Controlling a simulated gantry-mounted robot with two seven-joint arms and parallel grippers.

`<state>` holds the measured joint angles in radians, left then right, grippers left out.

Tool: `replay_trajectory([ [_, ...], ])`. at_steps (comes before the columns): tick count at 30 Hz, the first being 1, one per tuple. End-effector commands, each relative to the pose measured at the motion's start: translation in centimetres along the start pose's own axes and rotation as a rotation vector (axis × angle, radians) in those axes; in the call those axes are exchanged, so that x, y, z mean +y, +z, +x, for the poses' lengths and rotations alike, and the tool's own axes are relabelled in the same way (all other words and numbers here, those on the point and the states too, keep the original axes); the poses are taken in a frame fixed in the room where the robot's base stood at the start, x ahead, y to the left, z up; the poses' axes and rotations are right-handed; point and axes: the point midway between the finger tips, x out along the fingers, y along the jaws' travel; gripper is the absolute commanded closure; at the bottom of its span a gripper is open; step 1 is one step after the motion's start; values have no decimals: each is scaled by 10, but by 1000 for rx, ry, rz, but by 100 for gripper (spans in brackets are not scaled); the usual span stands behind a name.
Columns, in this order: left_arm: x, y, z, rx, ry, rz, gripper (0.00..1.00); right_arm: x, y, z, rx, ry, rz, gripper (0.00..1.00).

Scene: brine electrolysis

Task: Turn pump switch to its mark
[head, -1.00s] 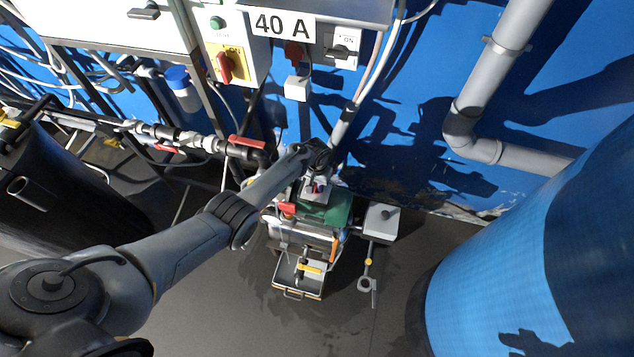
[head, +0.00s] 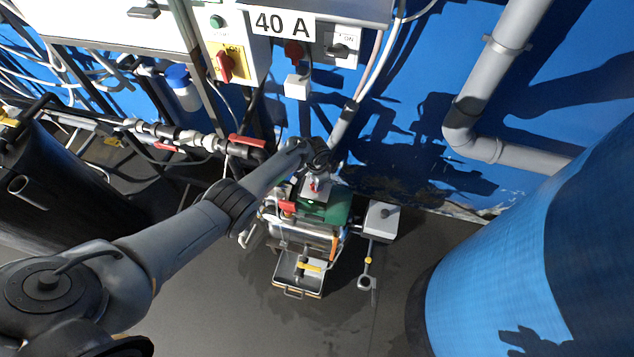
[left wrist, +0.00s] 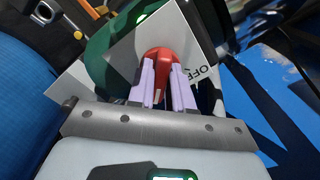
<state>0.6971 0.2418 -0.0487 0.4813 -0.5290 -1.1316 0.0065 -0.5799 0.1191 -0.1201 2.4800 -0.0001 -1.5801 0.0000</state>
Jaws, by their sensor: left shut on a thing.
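The pump switch is a red knob (left wrist: 160,58) on a pale plate (left wrist: 118,62). Part of the word OFF shows on the plate to the knob's right in the left wrist view. My left gripper (left wrist: 162,82) is shut on the knob, one lilac finger on each side. In the head view the gripper (head: 316,176) is small and reaches down over the switch, above the green pump body (head: 330,207). The mark and the knob's exact angle to it cannot be made out. My right gripper is not in view.
A red-handled valve (head: 247,141) and pipework lie left of the pump. A grey box (head: 380,221) stands right of it, and a tray (head: 298,283) in front. A large blue tank (head: 500,270) fills the right. The wall panel carries a 40 A sign (head: 282,23).

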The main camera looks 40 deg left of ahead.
Motion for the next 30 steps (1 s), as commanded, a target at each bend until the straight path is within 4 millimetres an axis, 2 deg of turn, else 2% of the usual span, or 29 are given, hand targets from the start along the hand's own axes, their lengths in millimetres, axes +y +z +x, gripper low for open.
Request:
replay_trajectory([
  [12, 0, 0, 0, 0, 0, 10, 100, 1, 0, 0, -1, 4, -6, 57],
  [13, 0, 0, 0, 0, 0, 10, 77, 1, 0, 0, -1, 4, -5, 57],
  [16, 0, 0, 0, 0, 0, 9, 62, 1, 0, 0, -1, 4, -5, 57],
  [17, 0, 0, 0, 0, 0, 9, 60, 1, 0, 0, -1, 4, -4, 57],
  [26, 0, 0, -2, 0, 0, 7, 60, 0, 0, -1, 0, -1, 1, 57],
  [30, 0, 0, -13, 2, 0, 6, 60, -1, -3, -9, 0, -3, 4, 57],
])
